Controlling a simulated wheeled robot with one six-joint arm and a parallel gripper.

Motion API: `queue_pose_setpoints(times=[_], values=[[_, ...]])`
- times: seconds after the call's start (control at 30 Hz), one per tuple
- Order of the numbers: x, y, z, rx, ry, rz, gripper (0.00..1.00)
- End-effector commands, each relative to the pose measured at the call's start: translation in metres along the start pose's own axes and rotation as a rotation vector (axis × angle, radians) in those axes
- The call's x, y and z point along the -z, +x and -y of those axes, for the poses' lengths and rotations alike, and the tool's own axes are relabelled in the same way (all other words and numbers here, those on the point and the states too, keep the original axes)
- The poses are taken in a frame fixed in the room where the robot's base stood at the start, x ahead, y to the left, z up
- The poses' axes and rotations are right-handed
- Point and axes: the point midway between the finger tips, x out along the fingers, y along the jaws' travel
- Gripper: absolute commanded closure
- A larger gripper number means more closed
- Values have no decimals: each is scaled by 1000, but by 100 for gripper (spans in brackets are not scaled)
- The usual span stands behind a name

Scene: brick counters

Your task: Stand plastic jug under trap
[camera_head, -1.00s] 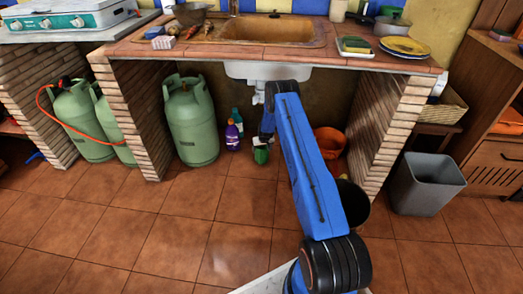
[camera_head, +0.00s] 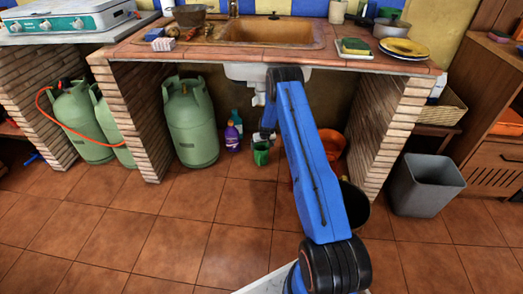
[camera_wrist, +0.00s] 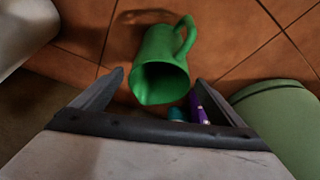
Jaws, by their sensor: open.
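The green plastic jug (camera_head: 261,156) is under the sink in the head view, right of the bottles. In the wrist view the jug (camera_wrist: 165,52) shows its open mouth towards me and its handle at the upper right. My gripper (camera_wrist: 158,78) is open, with its fingertips on either side of the jug's mouth in the picture; I cannot tell whether they touch it. In the head view my arm partly hides the gripper. The white trap (camera_head: 258,99) hangs below the sink basin (camera_head: 245,72), partly behind my arm.
A purple bottle (camera_head: 232,137) and a teal bottle (camera_head: 237,117) stand left of the jug. A green gas cylinder (camera_head: 191,122) is farther left. An orange bucket (camera_head: 333,142) is behind my arm. Brick pillars (camera_head: 145,120) bound the space; the floor in front is clear.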

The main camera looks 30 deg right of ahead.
Motion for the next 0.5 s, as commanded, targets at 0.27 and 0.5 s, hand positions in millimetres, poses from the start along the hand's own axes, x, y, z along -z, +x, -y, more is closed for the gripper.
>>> queue_pose_setpoints(times=[0.27,0.5], values=[[1,-40,0,0,0,-1,8],[0,-53,0,0,0,0,8]])
